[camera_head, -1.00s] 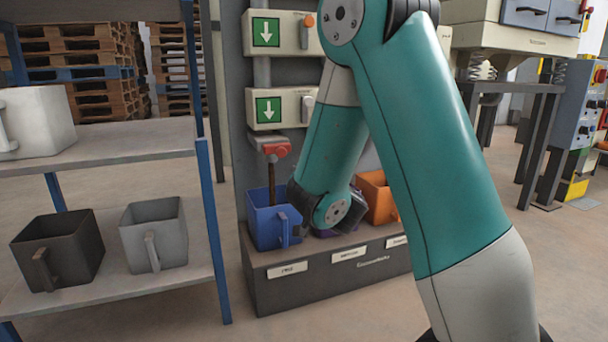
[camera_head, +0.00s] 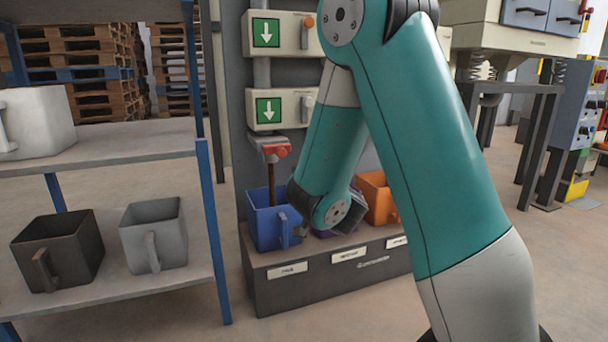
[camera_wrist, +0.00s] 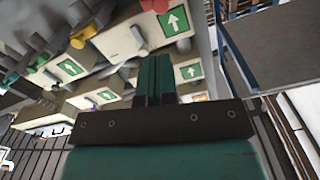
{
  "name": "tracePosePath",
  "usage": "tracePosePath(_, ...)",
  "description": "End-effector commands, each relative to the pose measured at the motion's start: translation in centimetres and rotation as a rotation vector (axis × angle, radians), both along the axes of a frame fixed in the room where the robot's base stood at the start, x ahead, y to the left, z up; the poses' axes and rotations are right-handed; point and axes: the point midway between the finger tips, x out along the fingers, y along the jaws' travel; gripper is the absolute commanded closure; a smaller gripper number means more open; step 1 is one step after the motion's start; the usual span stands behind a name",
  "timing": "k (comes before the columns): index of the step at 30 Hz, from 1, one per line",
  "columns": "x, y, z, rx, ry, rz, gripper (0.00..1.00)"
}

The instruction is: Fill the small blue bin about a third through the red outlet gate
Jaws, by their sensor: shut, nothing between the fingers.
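The small blue bin (camera_head: 268,230) stands at the left end of the dark plinth, upright. The red outlet gate (camera_head: 278,151) is above it on the grey panel. A thin brown stream (camera_head: 271,185) falls from the outlet into the bin. The level inside the bin is hidden by its walls. My gripper (camera_wrist: 155,62) shows in the wrist view with its teal fingers together and empty, in front of cream boxes with green arrow signs.
An orange bin (camera_head: 376,198) stands on the plinth (camera_head: 330,284) to the right, with a dark purple bin partly hidden behind my arm. A shelf rack (camera_head: 110,150) at left holds a white, a black and a grey bin. Floor is open at front.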

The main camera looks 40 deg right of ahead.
Motion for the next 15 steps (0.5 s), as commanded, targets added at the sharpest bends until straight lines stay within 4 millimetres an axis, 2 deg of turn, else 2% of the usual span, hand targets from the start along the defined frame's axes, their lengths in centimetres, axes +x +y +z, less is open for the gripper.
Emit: tracePosePath(15, 0.30, -0.12, 0.16, 0.000, 0.001, -0.001, 1.00)
